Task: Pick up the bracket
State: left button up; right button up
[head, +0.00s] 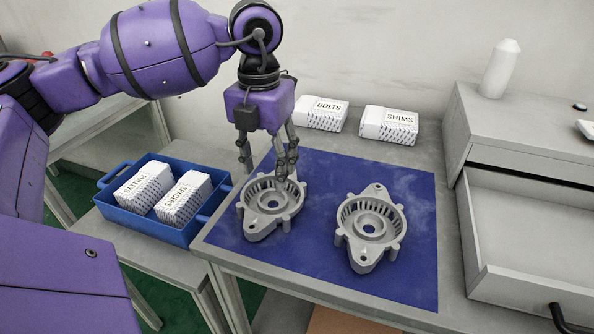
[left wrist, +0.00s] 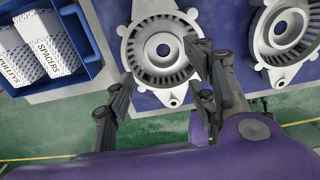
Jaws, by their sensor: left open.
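Two grey cast brackets lie on the blue mat (head: 318,268). The left bracket (head: 262,228) has a ring of slots and a central hole; it also shows in the left wrist view (left wrist: 163,75). The right bracket (head: 352,251) looks alike and shows partly in the left wrist view (left wrist: 262,45). My left gripper (head: 265,167) is open and empty, pointing down over the far side of the left bracket. In the left wrist view its fingers (left wrist: 160,72) stand apart on either side of that bracket's ring. I cannot tell whether they touch it. My right gripper is not in view.
A blue crate (head: 148,226) with the PULLEYS and SPACERS boxes stands left of the mat. BOLTS (head: 321,114) and SHIMS (head: 388,125) boxes stand behind it. A grey cabinet with an open drawer (head: 530,245) and a white bottle (head: 499,70) is at the right.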

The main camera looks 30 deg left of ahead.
aim_at(271, 198)
pick_arm(q)
jog(key=shift+w+f, duration=0.15)
jog(key=shift+f, duration=0.05)
jog(key=shift+s+f, duration=0.2)
jog(key=shift+f, duration=0.35)
jog(key=shift+s+f, duration=0.15)
jog(key=shift+f, duration=0.75)
jog(key=f, duration=0.3)
jog(key=shift+w+f, duration=0.35)
jog(key=shift+f, duration=0.25)
jog(key=shift+r, duration=0.1)
grip_shut()
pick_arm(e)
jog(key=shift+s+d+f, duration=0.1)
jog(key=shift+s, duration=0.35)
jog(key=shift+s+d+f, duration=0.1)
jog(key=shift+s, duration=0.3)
